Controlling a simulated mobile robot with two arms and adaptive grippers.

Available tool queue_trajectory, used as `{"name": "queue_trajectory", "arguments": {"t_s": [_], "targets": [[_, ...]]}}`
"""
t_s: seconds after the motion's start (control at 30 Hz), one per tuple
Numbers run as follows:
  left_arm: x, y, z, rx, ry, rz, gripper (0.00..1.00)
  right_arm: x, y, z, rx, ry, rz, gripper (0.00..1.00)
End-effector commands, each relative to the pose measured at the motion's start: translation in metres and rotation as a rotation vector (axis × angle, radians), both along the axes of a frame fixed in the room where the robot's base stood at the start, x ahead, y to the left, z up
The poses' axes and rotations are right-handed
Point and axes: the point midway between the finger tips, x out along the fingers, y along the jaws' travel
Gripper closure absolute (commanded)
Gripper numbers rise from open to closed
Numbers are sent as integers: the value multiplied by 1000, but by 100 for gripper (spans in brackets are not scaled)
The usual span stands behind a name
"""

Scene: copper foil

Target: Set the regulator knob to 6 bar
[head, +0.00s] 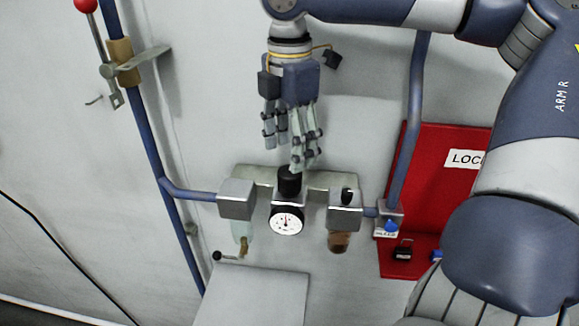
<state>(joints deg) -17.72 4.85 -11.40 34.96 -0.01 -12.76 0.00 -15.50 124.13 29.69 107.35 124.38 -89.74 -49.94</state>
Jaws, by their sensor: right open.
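The black regulator knob (289,180) sits on top of the regulator body, above a round white gauge (287,220). The gauge needle points roughly straight up; its numbers are too small to read. My right gripper (298,160) hangs from above with its fingers pointing down. It is open, with the fingertips just above and partly beside the knob's top; I cannot tell if they touch it. My left gripper is not in view.
Metal blocks flank the regulator, a filter block (237,199) left and another (344,212) right. Blue pipes (180,190) run at both sides. A red lockout board (440,190) with a padlock (402,251) is at right. A red-knobbed lever (87,6) is upper left.

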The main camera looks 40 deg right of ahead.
Motion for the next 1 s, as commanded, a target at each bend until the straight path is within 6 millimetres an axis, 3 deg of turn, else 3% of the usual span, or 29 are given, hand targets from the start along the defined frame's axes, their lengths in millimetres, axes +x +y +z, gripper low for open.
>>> {"name": "queue_trajectory", "arguments": {"t_s": [0.2,0.33,0.73,0.93,1.0], "targets": [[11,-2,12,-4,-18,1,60,-1,0,-39,2,3,1,41],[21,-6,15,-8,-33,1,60,0,0,-54,1,1,0,41],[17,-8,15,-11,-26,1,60,0,0,-64,1,-2,-1,41],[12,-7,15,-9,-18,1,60,0,0,-63,1,-2,-1,84],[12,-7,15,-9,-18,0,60,0,0,-63,1,-2,-1,85]]}}
